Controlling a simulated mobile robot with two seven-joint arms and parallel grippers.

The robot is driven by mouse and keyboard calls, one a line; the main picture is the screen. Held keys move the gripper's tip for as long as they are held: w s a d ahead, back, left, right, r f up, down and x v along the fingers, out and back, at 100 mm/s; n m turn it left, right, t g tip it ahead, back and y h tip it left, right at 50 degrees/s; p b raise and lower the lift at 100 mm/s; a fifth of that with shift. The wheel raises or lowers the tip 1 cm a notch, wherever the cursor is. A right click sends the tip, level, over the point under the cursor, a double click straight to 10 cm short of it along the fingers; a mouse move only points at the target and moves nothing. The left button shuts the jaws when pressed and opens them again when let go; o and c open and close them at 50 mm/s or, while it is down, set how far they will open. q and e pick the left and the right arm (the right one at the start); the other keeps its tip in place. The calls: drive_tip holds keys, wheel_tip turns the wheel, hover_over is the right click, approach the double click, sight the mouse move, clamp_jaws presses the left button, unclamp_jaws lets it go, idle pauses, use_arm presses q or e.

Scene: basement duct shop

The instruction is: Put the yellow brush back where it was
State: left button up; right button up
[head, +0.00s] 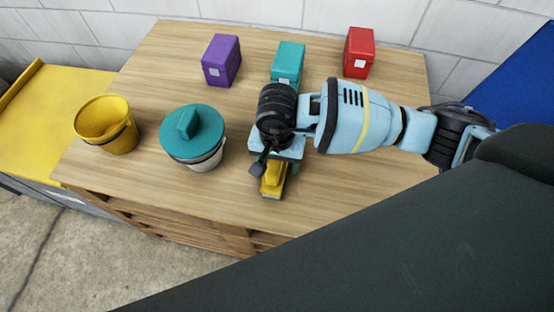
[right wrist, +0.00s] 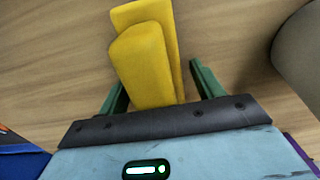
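The yellow brush (head: 272,182) lies on the wooden table near its front edge, partly hidden under my right gripper (head: 264,164). In the right wrist view, the brush (right wrist: 145,60) is a yellow block with a raised handle. It lies between the two green fingers of my right gripper (right wrist: 160,82). The fingers stand apart, with a clear gap between the brush and the right-hand finger and a smaller one at the left. My left gripper is in neither view.
A white pot with a teal lid (head: 192,134) stands left of the brush, and a yellow bucket (head: 105,126) further left. Purple (head: 221,60), teal (head: 288,60) and red (head: 359,52) boxes stand at the back. The table (head: 150,75) has clear room between them.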

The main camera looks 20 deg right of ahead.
wheel_tip(320, 180, up, 12)
drive_tip(key=shift+r+p, duration=0.15)
drive_tip(key=shift+p, duration=0.45)
idle(0.4)
